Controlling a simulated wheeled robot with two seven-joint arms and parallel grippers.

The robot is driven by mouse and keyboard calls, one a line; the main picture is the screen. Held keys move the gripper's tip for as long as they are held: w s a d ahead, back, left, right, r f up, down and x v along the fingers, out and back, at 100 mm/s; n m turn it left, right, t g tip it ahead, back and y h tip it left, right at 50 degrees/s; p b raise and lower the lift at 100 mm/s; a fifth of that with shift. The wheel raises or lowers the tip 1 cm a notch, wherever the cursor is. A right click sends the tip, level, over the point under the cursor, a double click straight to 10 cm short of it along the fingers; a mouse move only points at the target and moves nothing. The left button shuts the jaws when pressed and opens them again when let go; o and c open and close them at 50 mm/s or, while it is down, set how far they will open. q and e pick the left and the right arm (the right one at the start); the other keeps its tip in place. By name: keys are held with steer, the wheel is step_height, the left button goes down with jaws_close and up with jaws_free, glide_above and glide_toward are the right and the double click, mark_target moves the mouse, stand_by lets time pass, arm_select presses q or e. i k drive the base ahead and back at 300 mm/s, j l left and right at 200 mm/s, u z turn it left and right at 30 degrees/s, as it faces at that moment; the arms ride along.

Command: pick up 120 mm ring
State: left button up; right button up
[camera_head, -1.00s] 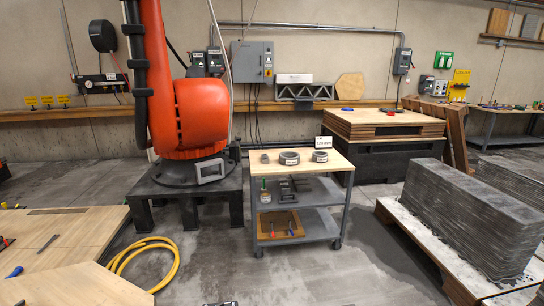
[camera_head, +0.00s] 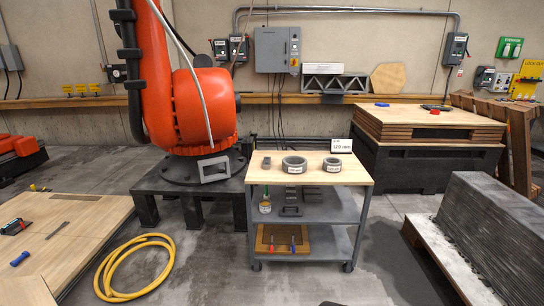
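Two grey rings stand on the wooden top of a grey cart (camera_head: 258,176): a wider ring (camera_head: 294,165) in the middle and a narrower ring (camera_head: 332,165) to its right. Both carry small pale labels, too small to read surely, so I cannot tell which is the 120 mm one. A small grey piece (camera_head: 266,163) sits at the left of the top. A white sign (camera_head: 341,146) stands behind the right ring, its text seeming to end in "mm". Neither of my grippers can be made out in view.
An orange robot arm (camera_head: 203,105) on a dark stand is left of the cart. A yellow hose (camera_head: 110,268) lies on the floor at left. A layered concrete block (camera_head: 495,235) on a pallet stands at right. The floor before the cart is mostly clear.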

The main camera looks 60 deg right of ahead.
mark_target(333, 165)
steer(key=i+l+u, duration=0.15)
steer(key=l+u, duration=0.2)
steer(key=l, duration=0.7)
steer(key=l+u, duration=0.4)
steer(key=l, duration=0.7)
steer(key=l+z, duration=0.35)
steer(key=i+l+z, duration=0.1)
steer(key=l+z, duration=0.25)
steer(key=i+l+z, duration=0.15)
steer(key=l+z, duration=0.2)
steer(key=l, duration=0.15)
